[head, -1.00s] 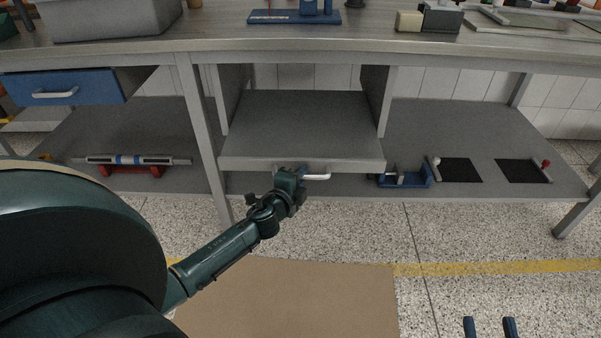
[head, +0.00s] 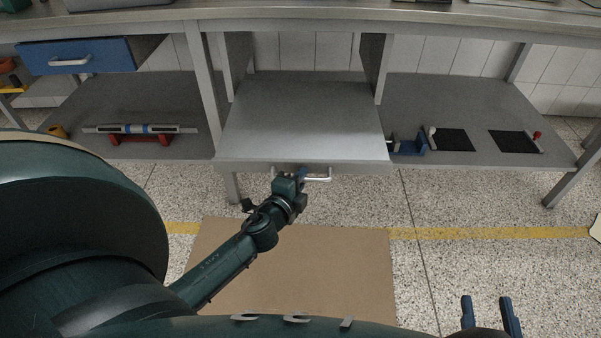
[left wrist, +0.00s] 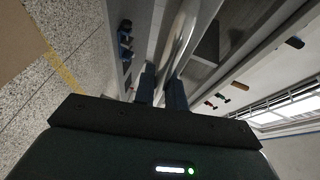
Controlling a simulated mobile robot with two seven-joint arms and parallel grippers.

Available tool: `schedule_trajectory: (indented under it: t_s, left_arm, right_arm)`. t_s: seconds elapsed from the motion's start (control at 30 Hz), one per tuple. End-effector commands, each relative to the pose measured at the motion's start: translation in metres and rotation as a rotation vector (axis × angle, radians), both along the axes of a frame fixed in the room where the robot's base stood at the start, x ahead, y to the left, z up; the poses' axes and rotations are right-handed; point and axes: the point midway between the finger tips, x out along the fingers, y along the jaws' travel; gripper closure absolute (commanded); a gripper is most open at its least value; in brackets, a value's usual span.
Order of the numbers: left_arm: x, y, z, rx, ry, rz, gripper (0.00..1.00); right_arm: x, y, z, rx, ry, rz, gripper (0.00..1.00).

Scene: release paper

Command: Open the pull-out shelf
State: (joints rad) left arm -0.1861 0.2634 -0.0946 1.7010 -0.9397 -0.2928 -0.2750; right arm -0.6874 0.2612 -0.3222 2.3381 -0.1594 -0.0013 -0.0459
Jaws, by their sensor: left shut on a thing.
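The grey pull-out shelf (head: 300,120) sits under the workbench in the middle of the head view. Its front edge sticks out past the lower board. A pale bar handle (head: 318,179) is on its front face. My left gripper (head: 302,174) is shut on the left part of this handle. In the left wrist view, my left gripper (left wrist: 162,80) has its two fingers around the pale handle bar (left wrist: 180,40). My right gripper (head: 486,300) is at the bottom right, open and empty, away from the bench.
A blue drawer (head: 78,57) with its own handle hangs at the left. The lower board (head: 455,110) carries a level on a red stand (head: 140,138), a blue fixture (head: 408,145) and black pads (head: 454,140). A bench leg (head: 204,80) stands left of the shelf.

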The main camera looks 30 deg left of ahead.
Motion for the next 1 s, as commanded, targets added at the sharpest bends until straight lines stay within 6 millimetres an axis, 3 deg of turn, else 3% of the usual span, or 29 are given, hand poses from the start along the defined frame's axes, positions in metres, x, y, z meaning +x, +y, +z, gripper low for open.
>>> schedule_trajectory:
  t_s: [0.33, 0.37, 0.43, 0.7, 0.87, 1.0]
  left_arm:
    - [-0.001, 0.000, 0.000, 0.000, 0.001, 0.000, 1.00]
    - [-0.001, 0.000, 0.000, 0.000, 0.001, 0.000, 0.85]
    - [-0.001, 0.000, 0.000, 0.000, 0.000, 0.000, 0.79]
    - [-0.002, -0.001, 0.000, 0.000, 0.001, 0.000, 0.79]
    - [-0.019, -0.004, 0.003, -0.003, 0.003, -0.001, 0.79]
    - [-0.048, -0.008, 0.008, -0.004, 0.003, 0.000, 0.79]
  right_arm:
    - [0.000, 0.000, 0.000, 0.000, -0.001, -0.001, 0.64]
    - [0.000, 0.000, 0.000, 0.000, -0.001, -0.001, 0.64]
    - [0.000, 0.000, 0.000, 0.001, -0.002, -0.001, 0.64]
    - [0.000, 0.000, 0.001, 0.002, -0.002, 0.000, 0.64]
    - [0.000, 0.000, 0.001, 0.000, 0.012, -0.002, 0.64]
    - [0.001, -0.001, 0.000, 0.000, 0.035, -0.006, 0.64]
